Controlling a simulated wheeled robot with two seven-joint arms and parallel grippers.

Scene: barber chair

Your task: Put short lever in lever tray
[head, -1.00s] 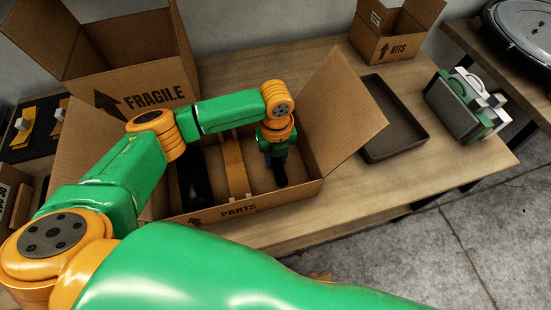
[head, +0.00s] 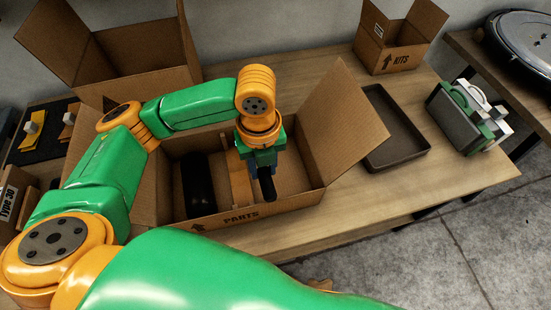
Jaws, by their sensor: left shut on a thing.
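My left gripper (head: 264,171) hangs over the right part of the open cardboard PARTS box (head: 290,203). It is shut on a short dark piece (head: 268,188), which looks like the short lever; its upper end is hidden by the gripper. The piece points down and overlaps the box's front wall in the picture. An empty, dark, shallow tray (head: 424,155), which looks like the lever tray, lies on the table right of the box. My right gripper is not in view.
The box's raised right flap (head: 343,115) stands between my left gripper and the tray. A long black part (head: 198,187) and a tan strip (head: 238,180) are in the box. A KITS box (head: 402,58) stands behind; a green-grey case (head: 460,120) stands at right.

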